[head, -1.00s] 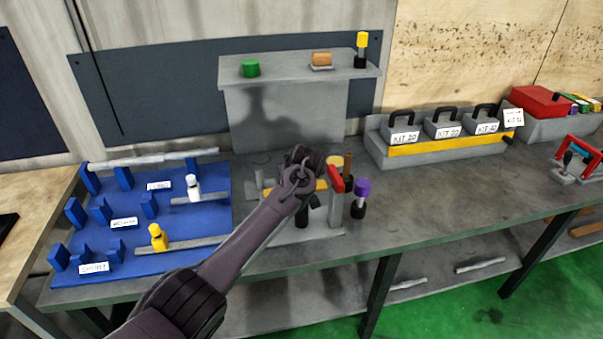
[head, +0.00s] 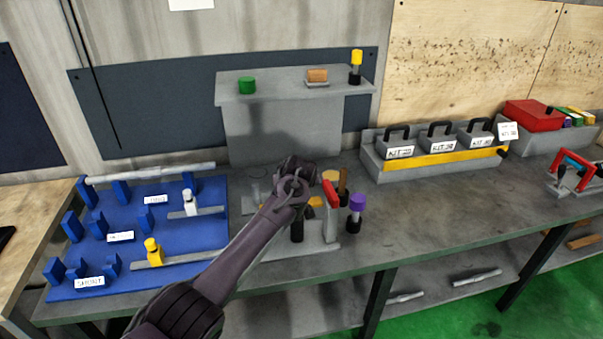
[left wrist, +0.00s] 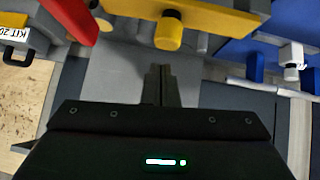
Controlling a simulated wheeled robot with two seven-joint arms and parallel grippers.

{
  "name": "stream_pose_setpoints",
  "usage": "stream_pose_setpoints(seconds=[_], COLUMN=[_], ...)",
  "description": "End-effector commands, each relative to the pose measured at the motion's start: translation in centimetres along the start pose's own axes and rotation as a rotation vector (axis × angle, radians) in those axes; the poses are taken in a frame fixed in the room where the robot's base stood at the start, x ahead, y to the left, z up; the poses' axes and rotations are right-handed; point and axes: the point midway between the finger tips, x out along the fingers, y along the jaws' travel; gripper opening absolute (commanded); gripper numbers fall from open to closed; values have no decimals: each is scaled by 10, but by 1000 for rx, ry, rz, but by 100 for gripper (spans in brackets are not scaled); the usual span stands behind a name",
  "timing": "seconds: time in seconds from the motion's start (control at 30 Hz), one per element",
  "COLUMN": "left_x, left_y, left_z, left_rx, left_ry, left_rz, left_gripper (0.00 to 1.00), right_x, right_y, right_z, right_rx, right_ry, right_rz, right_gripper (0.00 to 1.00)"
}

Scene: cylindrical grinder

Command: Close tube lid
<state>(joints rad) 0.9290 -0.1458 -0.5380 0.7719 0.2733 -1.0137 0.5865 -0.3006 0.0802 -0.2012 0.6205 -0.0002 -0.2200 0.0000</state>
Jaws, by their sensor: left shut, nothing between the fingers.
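No part is clearly recognisable as a tube lid. A black tube with a purple cap (head: 357,203) stands upright on the bench, right of a grey fixture (head: 331,229) with red and yellow parts. Another black tube with a yellow cap (head: 356,64) stands on the raised shelf. My left gripper (head: 297,172) is above the fixture and hides part of it. In the left wrist view its fingers (left wrist: 160,76) are shut and empty, close to a yellow part with a round yellow knob (left wrist: 169,33). A gap shows between fingertips and knob. My right gripper is out of view.
A blue rack (head: 180,244) with white and yellow pieces lies left of the fixture. Kit boxes (head: 438,138) stand back right. The bench's right front is clear.

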Motion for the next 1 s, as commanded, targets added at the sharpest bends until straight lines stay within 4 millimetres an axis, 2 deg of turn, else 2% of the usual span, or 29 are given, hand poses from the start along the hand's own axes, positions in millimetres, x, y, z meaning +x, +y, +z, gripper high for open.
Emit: stream_pose_setpoints(seconds=[0.03, 0.07, 0.13, 0.37, 0.6, 0.77, 0.87, 0.97, 1.0], left_x=[-12, -16, -18, -55, -93, -106, -105, -99, -97], left_y=[-2, -4, -5, -2, 1, 2, -2, -14, -20], left_z=[-18, -24, -17, -17, -18, -16, 0, 36, 55], left_rx=[-3, -4, 0, -2, -2, 0, 11, 37, 50], left_ry=[3, 4, 5, 7, 8, 2, -26, -85, -115], left_rz=[1, 1, 2, 3, 2, 3, 13, 40, 55], left_gripper=[0, 0, 0, 0, 0, 0, 0, 0, 0], right_x=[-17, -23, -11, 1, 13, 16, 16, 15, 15], right_y=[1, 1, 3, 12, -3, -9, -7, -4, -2], right_z=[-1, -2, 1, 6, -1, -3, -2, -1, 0], right_rx=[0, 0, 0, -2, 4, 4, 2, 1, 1], right_ry=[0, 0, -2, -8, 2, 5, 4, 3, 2], right_rz=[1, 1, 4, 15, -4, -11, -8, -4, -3], right_gripper=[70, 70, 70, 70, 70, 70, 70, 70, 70])
